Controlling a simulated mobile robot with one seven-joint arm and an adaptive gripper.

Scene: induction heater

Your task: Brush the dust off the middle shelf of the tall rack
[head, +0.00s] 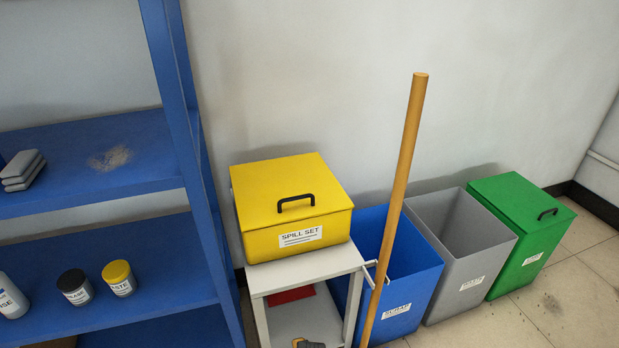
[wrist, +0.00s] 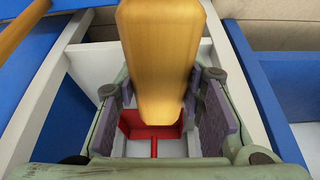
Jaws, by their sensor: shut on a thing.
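The tall blue rack (head: 176,80) stands at the left in the head view. A pale, greyish dust patch (head: 112,158) lies on its upper visible shelf (head: 75,190), right of some stacked grey pads (head: 23,170). In the wrist view my gripper (wrist: 160,100) is shut on a wooden, yellow-brown handle-like piece (wrist: 158,50). The rest of that piece runs out of the picture, so its bristles do not show. In the head view a small dark and yellow shape (head: 308,344) is cut off at the bottom edge; I cannot tell what it is.
A white stand (head: 310,268) carries a yellow spill-set box (head: 290,205); a red object (head: 290,295) lies beneath. A wooden pole (head: 398,190) stands beside it, before blue (head: 415,285), grey (head: 465,250) and green (head: 525,235) bins. Jars (head: 120,280) stand on the shelf below the dust.

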